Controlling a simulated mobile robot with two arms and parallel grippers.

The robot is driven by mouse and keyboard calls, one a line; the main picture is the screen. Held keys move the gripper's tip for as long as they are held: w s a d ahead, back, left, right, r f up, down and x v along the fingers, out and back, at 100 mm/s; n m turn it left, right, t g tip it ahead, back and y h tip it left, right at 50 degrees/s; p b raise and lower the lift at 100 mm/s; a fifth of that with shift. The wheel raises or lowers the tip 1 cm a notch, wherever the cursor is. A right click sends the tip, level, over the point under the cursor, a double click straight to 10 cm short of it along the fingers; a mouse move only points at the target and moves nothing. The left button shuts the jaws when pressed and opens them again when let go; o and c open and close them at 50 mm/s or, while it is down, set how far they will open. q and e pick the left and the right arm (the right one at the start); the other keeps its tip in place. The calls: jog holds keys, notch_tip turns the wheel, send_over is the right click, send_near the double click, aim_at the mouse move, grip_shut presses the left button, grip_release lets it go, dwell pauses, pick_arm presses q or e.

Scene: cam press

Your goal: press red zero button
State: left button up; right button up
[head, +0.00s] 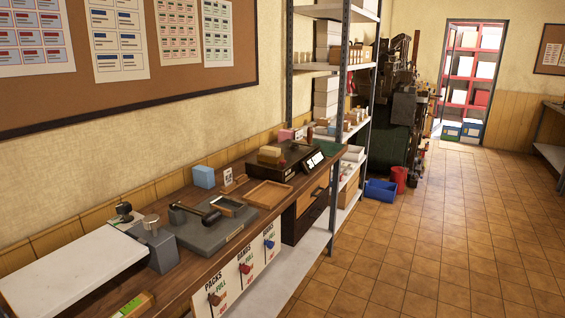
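A dark boxy device (287,173) with a lit display (315,159) stands toward the far end of the wooden bench. A small red spot (282,163) shows on it beside yellowish blocks (269,155); it may be the red zero button, but it is too small to tell. Neither of my grippers is in view.
The bench (185,205) runs along the left wall. A white board (70,272), a grey lever press (210,225) and a wooden tray (269,194) are on it. Blue (381,190) and red (399,179) bins stand beyond. The tiled floor (430,240) at right is clear.

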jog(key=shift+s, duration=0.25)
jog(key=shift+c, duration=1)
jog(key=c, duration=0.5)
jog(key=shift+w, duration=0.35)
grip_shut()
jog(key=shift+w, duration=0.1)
